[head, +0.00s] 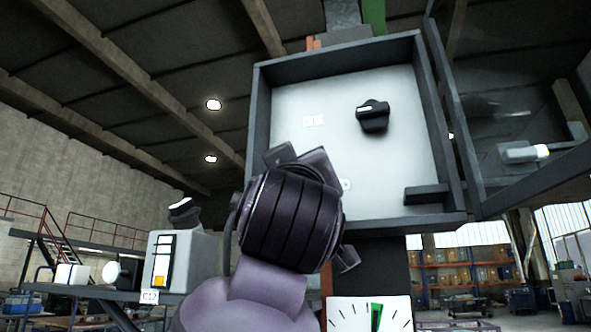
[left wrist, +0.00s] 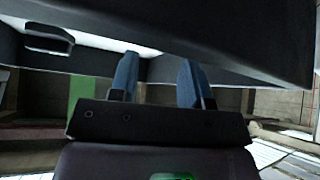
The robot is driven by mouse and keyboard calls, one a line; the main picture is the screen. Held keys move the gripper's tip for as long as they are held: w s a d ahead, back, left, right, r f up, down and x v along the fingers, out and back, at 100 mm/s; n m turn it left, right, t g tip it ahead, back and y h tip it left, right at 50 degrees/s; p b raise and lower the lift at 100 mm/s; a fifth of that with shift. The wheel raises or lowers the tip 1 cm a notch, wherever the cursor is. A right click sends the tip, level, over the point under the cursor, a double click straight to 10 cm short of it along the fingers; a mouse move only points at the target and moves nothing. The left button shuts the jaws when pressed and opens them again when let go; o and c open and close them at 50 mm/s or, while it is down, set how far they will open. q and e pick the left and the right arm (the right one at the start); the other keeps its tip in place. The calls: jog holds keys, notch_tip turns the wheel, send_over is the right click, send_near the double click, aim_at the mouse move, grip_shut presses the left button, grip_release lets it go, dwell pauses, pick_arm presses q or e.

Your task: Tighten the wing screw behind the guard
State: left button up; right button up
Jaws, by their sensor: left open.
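I cannot make out a wing screw in either view; my arm covers the lower left of the open grey box (head: 253,125). A clear door (head: 505,105) that may be the guard stands swung open on the box's right side. A black knob (head: 373,116) with a white mark sits on the white back panel (head: 400,155). My left gripper is in front of the box's lower left, its fingertips mostly hidden by the wrist in the head view. In the left wrist view its two blue fingers (left wrist: 157,80) are apart with nothing seen between them. My right gripper is not in view.
A dark block (head: 427,195) sits in the box's lower right corner. A white-handled part (head: 525,152) shows at the open door. A dial gauge (head: 370,315) is below the box. A grey unit (head: 180,262) stands on a bench at left. In the wrist view a dark wall (left wrist: 240,40) is close to the fingers.

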pick_arm(q)
jog(key=shift+w+d, duration=0.2)
jog(key=shift+w, duration=0.35)
jog(key=shift+w+d, duration=0.15)
jog(key=shift+w, duration=0.4)
jog(key=shift+w+d, duration=0.1)
jog(key=shift+w, duration=0.4)
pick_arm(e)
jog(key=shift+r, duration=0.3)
